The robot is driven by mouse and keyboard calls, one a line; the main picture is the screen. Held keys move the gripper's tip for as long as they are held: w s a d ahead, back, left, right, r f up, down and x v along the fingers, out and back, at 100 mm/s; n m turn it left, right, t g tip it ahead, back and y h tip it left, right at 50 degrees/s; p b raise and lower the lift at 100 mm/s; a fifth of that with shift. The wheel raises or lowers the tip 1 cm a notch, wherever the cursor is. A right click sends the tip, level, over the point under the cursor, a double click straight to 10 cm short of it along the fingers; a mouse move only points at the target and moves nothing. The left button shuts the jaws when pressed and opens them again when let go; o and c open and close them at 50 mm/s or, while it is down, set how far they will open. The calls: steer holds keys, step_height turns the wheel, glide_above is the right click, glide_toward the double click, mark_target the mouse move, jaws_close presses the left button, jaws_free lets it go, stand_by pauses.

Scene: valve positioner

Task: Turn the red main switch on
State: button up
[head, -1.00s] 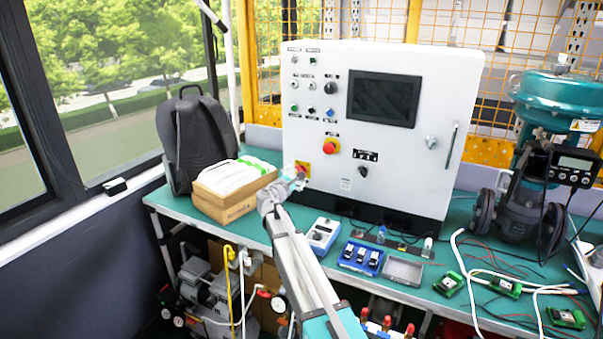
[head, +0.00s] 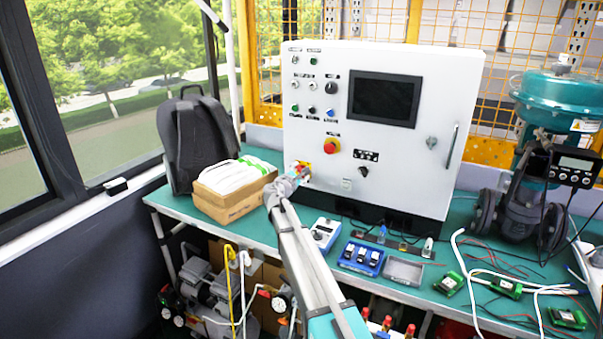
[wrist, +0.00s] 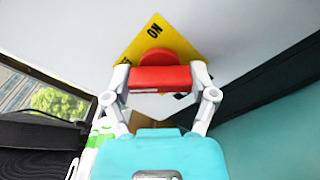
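The red main switch (wrist: 160,78) is a red handle on a yellow plate (wrist: 160,38) with a dark ON label, fixed low on the left of the white cabinet's front. In the wrist view my gripper (wrist: 161,80) has one finger at each end of the red handle, closed against it with no clear gap. The plate looks tilted like a diamond there, and the handle lies level across the picture. In the head view my gripper (head: 300,174) covers most of the switch, and only bits of the yellow plate (head: 304,165) show.
The white cabinet (head: 440,95) also carries a red emergency stop (head: 331,146), a dark screen (head: 385,98) and several small knobs. An open-topped box (head: 231,199) stands left of my gripper. A blue-white meter (head: 324,234) and a blue tray (head: 361,258) lie on the bench below.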

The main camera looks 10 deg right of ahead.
steer(key=shift+c, duration=1.4)
steer(key=shift+m, duration=0.5)
steer(key=m, duration=0.3)
steer(key=shift+m, duration=0.3)
steer(key=m, duration=0.3)
steer(key=shift+s+m, duration=0.1)
steer(key=shift+m, duration=0.2)
steer(key=m, duration=0.9)
steer(key=shift+s+m, duration=0.1)
steer(key=shift+m, duration=0.3)
steer(key=shift+d+f, duration=0.1)
